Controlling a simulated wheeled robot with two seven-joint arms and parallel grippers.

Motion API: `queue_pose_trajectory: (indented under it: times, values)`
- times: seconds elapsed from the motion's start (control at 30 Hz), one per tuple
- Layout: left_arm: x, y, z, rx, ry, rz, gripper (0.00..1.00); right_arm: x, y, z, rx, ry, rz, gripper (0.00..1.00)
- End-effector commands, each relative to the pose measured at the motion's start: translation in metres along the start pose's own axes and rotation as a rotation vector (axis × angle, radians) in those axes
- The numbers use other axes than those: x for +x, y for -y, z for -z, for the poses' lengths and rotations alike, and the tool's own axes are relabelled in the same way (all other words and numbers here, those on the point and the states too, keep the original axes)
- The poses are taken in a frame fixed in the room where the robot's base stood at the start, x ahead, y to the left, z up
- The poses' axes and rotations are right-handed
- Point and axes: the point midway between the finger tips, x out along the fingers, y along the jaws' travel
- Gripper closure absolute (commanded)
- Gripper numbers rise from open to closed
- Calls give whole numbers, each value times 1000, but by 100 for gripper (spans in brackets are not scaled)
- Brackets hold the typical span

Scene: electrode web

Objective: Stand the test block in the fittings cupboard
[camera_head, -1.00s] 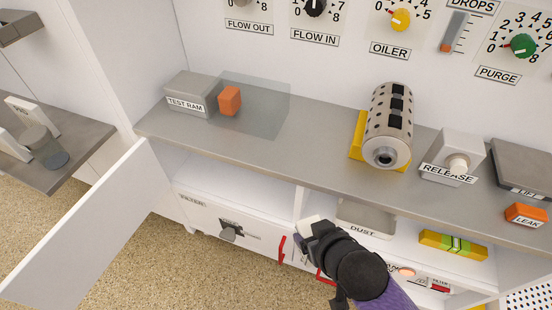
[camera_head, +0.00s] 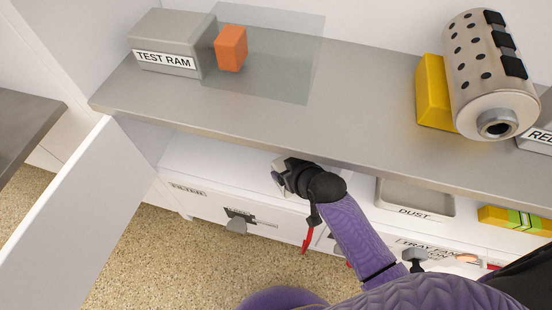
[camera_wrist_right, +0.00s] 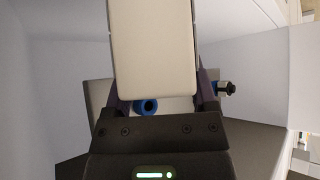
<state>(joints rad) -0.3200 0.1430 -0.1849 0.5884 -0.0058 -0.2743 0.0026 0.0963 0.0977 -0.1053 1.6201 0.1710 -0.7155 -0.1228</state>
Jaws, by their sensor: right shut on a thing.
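My right gripper (camera_head: 287,176) is shut on a cream block, taken to be the test block (camera_wrist_right: 152,45), which fills the upper middle of the right wrist view. In the head view, the gripper is at the opening under the counter, inside the open-fronted cupboard (camera_head: 215,160), and mostly hides the block. The cupboard's white door (camera_head: 70,215) stands open at the left. Beyond the block, the wrist view shows a blue ring-shaped fitting (camera_wrist_right: 147,107) and a dark-knobbed fitting (camera_wrist_right: 226,88). Whether the block touches the cupboard floor cannot be told. My left gripper is not in view.
The grey counter (camera_head: 350,130) overhangs the cupboard. On it stand the TEST RAM box (camera_head: 165,45), an orange block (camera_head: 230,48) and a perforated cylinder (camera_head: 485,75) on a yellow base. A DUST tray (camera_head: 415,200) is right of my arm. A FILTER drawer (camera_head: 200,205) lies below.

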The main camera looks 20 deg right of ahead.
Motion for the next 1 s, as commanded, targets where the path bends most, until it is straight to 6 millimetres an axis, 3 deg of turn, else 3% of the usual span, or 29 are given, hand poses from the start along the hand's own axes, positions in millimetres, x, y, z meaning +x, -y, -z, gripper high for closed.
queue_pose_trajectory:
  times: [0.27, 0.33, 0.73, 0.77, 0.8, 1.0]
  values:
    - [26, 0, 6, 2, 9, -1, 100, 37, 0, 30, 1, 0, 0, 100]
    - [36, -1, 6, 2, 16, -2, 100, 45, 0, 20, 1, 7, 1, 100]
    - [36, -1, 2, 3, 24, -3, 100, 45, 0, 20, 0, 1, 0, 100]
    - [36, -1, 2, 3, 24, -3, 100, 44, 0, 20, 0, 1, 0, 20]
    - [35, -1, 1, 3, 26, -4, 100, 44, 0, 21, 0, 1, 0, 12]
    - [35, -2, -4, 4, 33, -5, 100, 44, 0, 21, 0, 1, 0, 12]
